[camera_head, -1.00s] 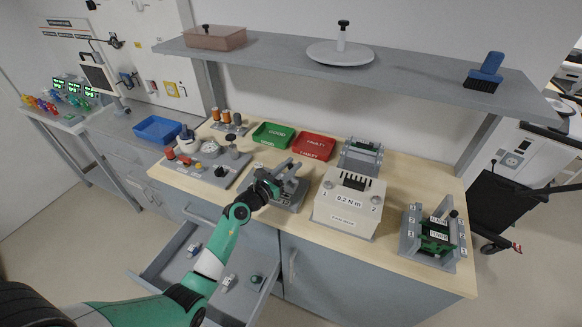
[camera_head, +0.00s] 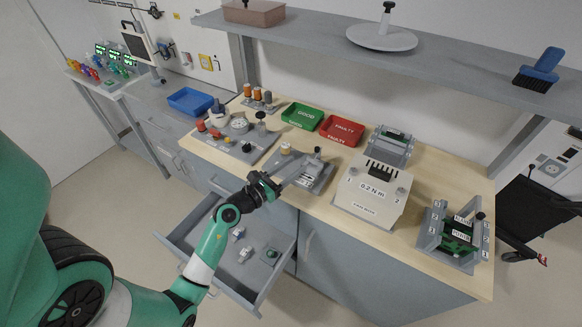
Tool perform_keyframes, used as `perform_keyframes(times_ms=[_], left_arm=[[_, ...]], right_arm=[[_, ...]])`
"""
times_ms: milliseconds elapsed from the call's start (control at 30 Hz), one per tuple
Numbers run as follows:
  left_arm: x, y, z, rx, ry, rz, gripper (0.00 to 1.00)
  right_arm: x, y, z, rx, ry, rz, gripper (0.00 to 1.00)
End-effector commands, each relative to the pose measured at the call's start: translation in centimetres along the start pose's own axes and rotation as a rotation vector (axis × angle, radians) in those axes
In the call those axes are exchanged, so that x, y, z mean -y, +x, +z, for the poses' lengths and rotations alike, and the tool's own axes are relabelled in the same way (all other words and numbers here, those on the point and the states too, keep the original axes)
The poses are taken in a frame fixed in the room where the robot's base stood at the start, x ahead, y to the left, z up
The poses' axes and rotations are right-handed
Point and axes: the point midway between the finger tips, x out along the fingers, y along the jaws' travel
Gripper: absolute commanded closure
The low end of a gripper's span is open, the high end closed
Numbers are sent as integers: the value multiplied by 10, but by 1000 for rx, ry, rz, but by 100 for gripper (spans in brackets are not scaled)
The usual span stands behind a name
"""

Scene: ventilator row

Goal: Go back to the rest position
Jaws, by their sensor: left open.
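My left gripper (camera_head: 264,184) is open and empty in the head view. It hangs in front of the bench's front edge, above the open drawer (camera_head: 190,249). Just beyond it on the bench is a grey fixture (camera_head: 312,178) with a lever, apart from the gripper as far as I can see. My left arm reaches up from the lower left. The right gripper is not in view.
On the bench (camera_head: 445,187) stand a white 0.2 N m box (camera_head: 372,192), a green tray (camera_head: 301,116), a red tray (camera_head: 341,130) and a grey rack with green boards (camera_head: 455,238). A shelf (camera_head: 460,72) spans above. The open drawer holds several small parts.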

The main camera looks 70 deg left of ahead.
Motion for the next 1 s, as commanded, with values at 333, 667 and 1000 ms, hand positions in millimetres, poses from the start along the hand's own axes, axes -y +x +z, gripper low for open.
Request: perform_keyframes(times_ms=[333,667,1000], left_arm=[[0,-8,0,0,-1,-1,50],[1,-8,0,0,-1,-3,50],[126,40,117,247,22,-302,50]], right_arm=[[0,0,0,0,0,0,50],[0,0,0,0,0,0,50],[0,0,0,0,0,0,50]])
